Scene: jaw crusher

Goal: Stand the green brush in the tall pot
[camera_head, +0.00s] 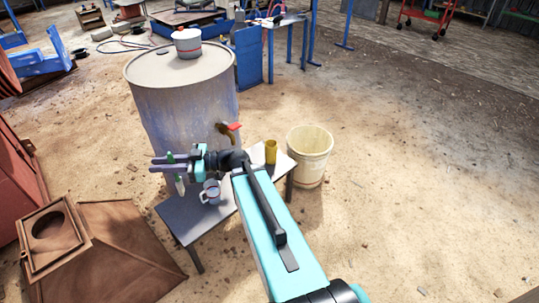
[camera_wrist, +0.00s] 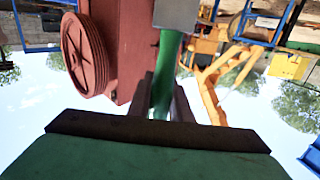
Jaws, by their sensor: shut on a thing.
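My gripper (camera_head: 160,164) is shut on the green brush (camera_head: 180,186) and holds it above the left end of the small grey table. A tall ochre-yellow pot (camera_head: 271,152) stands upright on the table's far right end, to the right of my gripper. Its inside is not clear.
A grey-white mug (camera_head: 211,192) stands on the grey table (camera_head: 190,223), just right of the brush. A large drum (camera_head: 182,105) with a red-handled tap (camera_head: 230,128) rises behind. A cream bucket (camera_head: 309,155) stands right of the pot. A rusty hopper (camera_head: 110,262) lies front left.

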